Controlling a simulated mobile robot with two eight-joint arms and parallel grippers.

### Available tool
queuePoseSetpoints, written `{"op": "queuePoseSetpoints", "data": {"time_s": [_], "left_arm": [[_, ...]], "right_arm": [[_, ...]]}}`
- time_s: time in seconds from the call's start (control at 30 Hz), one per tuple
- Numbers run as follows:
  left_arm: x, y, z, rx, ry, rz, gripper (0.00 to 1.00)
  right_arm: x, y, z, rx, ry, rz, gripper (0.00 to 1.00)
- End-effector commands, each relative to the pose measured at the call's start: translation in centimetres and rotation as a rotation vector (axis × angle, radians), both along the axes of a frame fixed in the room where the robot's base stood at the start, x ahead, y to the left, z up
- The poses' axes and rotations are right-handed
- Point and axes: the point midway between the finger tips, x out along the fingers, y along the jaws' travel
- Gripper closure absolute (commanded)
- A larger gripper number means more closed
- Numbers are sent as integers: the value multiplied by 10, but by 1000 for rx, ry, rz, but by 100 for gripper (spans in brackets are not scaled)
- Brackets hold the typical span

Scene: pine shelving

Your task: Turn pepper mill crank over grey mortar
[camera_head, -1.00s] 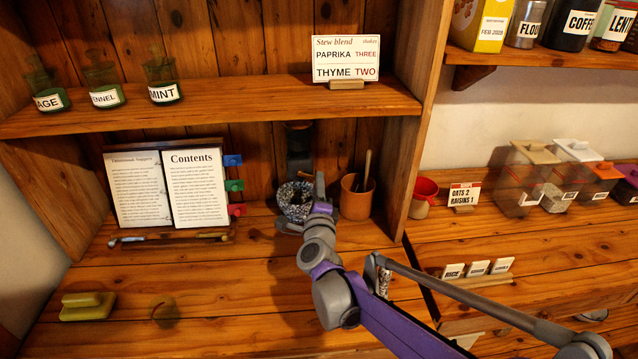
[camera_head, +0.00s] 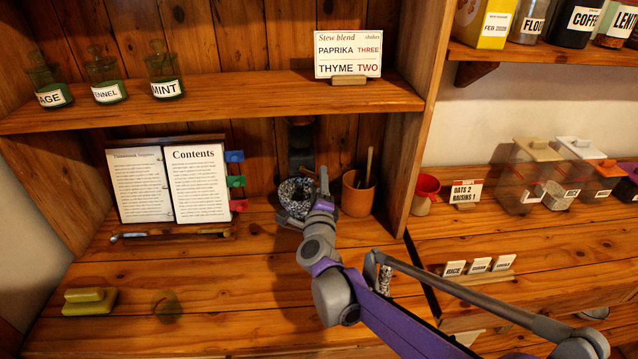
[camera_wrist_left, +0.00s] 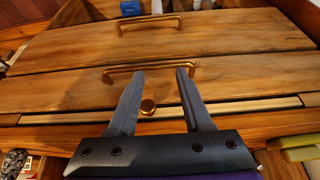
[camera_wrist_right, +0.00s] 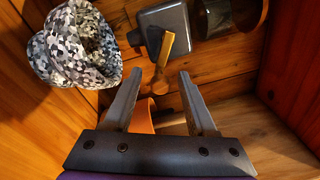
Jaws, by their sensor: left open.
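The grey mortar (camera_head: 296,197) has a speckled, mosaic-like surface and stands near the back wall of the lower shelf. It also shows in the right wrist view (camera_wrist_right: 75,48) at upper left. The dark pepper mill (camera_head: 301,140) is at the back wall behind and above the mortar; its body (camera_wrist_right: 165,22) shows at the top of the right wrist view. A brass-coloured crank (camera_wrist_right: 167,48) with a brown knob (camera_wrist_right: 159,82) hangs in front of it. My right gripper (camera_wrist_right: 160,76) is open, with the knob between its fingertips in that picture; contact is unclear. My left gripper (camera_wrist_left: 158,73) is open and empty.
A terracotta pot (camera_head: 356,197) with a stick stands right of the mortar. An open book (camera_head: 198,186) stands to the left. A yellow-green block (camera_head: 89,302) lies at the front left. The front counter is largely clear.

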Motion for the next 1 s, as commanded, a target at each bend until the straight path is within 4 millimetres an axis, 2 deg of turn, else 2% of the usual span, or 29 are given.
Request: {"op": "queuePoseSetpoints", "data": {"time_s": [0.23,0.37,0.8,1.0], "left_arm": [[0,0,0,0,0,0,50],[0,0,-1,0,0,0,50],[-1,0,-5,0,2,0,50],[-1,0,-6,0,2,0,50]], "right_arm": [[-1,0,0,0,0,0,43],[-11,1,0,-1,0,1,43],[-92,8,-5,1,0,1,43],[-107,10,-5,0,1,1,43]]}}
